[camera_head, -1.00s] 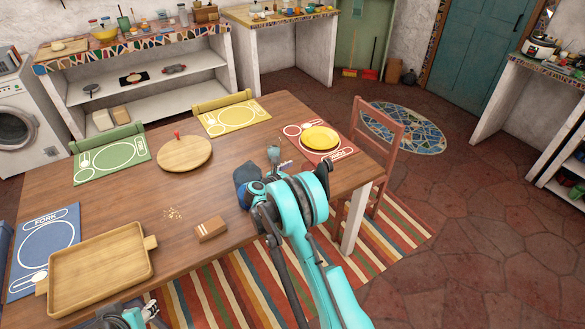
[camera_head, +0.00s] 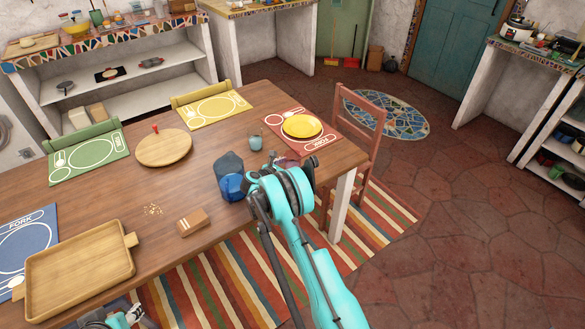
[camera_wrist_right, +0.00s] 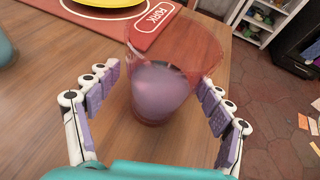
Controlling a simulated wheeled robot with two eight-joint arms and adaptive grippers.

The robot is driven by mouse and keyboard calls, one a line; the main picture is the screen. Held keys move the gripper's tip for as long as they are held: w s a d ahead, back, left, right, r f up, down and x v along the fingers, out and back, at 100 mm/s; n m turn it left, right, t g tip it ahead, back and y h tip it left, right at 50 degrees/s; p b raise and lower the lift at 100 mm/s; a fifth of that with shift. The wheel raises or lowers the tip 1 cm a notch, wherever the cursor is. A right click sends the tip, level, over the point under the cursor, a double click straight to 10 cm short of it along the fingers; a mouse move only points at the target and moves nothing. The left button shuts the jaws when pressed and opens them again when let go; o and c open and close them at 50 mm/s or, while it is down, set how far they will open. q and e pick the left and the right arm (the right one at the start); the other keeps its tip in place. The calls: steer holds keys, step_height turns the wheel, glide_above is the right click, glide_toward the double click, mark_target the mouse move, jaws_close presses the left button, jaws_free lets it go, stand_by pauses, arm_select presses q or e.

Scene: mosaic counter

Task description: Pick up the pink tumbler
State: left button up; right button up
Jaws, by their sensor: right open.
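The pink tumbler (camera_wrist_right: 160,88) is clear and pinkish and stands upright on the table in the right wrist view. My right gripper (camera_wrist_right: 158,84) is open, with one finger on each side of the tumbler and visible gaps between. In the head view only a bit of the pink tumbler (camera_head: 288,162) shows behind my right wrist, near the red placemat. The right fingers are mostly hidden there. My left gripper (camera_head: 128,317) is partly in view at the bottom edge, and its jaws are unclear.
A blue pitcher (camera_head: 228,164) and a grey-blue glass (camera_head: 256,141) stand left of my right gripper. A yellow plate (camera_head: 301,126) lies on the red placemat (camera_head: 321,140). A wooden chair (camera_head: 377,117) is at the right end. A wooden tray (camera_head: 124,262) lies front left.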

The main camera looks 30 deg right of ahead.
mark_target(300, 156)
steer(key=c, duration=1.6)
steer(key=shift+o, duration=0.2)
steer(key=shift+r, duration=0.1)
steer(key=shift+r+p, duration=0.3)
steer(key=shift+r, duration=0.25)
steer(key=r, duration=0.2)
steer(key=s+r+p, duration=0.1)
steer(key=r, duration=0.1)
steer(key=shift+s+d+p, duration=0.1)
steer(key=shift+p, duration=0.2)
steer(key=s+d+r+p, duration=0.2)
steer(key=s+r, duration=0.3)
steer(key=s, duration=0.5)
steer(key=shift+d+r, duration=0.2)
steer(key=shift+r, duration=0.2)
steer(key=shift+s, duration=0.1)
